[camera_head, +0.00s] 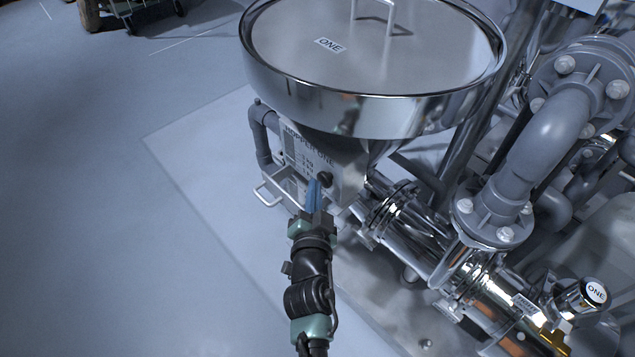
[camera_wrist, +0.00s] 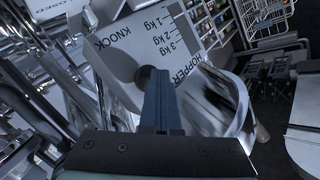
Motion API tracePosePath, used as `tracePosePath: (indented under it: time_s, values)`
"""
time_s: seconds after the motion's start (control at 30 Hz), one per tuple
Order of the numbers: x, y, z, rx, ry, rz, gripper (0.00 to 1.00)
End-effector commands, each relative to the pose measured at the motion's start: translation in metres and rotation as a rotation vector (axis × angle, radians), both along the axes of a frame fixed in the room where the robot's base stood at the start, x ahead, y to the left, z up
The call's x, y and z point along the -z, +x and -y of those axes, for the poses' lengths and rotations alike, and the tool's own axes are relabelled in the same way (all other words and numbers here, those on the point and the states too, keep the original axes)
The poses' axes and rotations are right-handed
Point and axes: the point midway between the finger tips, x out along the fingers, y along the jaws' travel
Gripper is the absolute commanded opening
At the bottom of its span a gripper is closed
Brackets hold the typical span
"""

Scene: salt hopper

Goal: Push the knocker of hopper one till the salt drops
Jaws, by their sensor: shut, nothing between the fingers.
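Hopper one (camera_head: 380,60) is a round shiny metal hopper with a lid marked ONE. Below its bowl is a pale panel (camera_head: 300,152) lettered HOPPER ONE; in the wrist view the panel (camera_wrist: 165,38) shows KNOCK and a 1 to 3 kg scale. The knocker (camera_head: 325,179) is a dark round knob low on the panel. In the wrist view the fingertips (camera_wrist: 157,74) partly cover a dark round shape by KNOCK. I cannot tell whether they touch it. No falling salt shows.
A bent metal handle (camera_head: 268,190) sticks out left of the panel. Shiny pipes and flanges (camera_head: 415,225) crowd the right side.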

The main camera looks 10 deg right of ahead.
Motion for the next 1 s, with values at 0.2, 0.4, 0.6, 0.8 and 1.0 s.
tracePosePath:
  time_s: [0.2, 0.4, 0.6, 0.8, 1.0]
  values:
    - [0.002, -0.005, -0.005, 0.003, -0.002, 0.004, 0.0]
    - [0.001, -0.012, -0.014, 0.001, -0.003, 0.002, 0.0]
    - [-0.001, -0.015, -0.018, 0.002, -0.001, 0.001, 0.0]
    - [-0.001, -0.015, -0.018, 0.001, -0.001, 0.0, 0.0]
    - [0.003, -0.02, -0.027, -0.001, -0.003, 0.002, 0.0]
